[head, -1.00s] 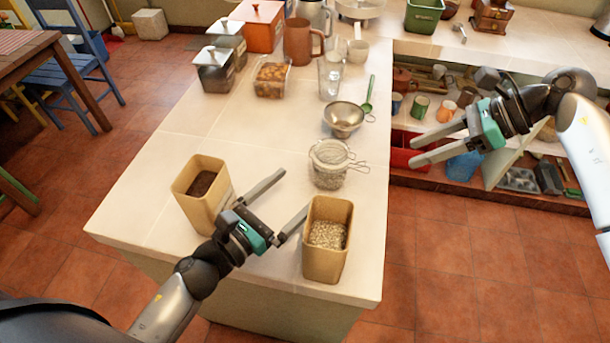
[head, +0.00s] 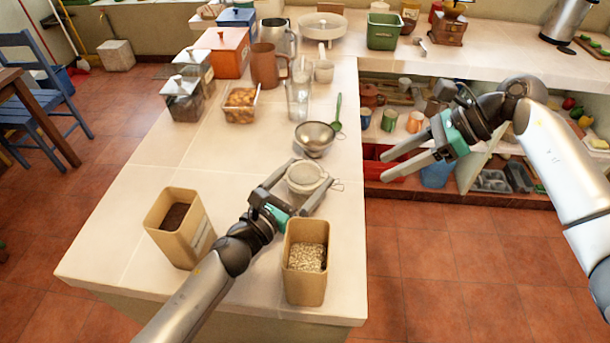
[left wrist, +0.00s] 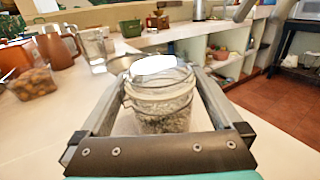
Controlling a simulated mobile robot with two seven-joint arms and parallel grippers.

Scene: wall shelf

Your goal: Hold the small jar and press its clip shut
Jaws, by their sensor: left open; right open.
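The small jar (head: 306,178) is a clear glass jar with a pale lid and wire clip, standing upright on the counter. Its wire clip (head: 336,185) sticks out to the right in the head view. My left gripper (head: 302,183) is open, with one finger on each side of the jar. In the left wrist view the jar (left wrist: 161,100) stands between the two fingers, with grainy contents low inside. I cannot tell whether the fingers touch the glass. My right gripper (head: 385,166) is open and empty, in the air right of the counter.
Two tan canisters stand near the front, one with dark contents (head: 199,240) and one with pale grain (head: 306,285), close to my left wrist. A metal strainer (head: 314,137) and green spoon (head: 337,115) lie behind the jar. Open shelves (head: 480,150) are at right.

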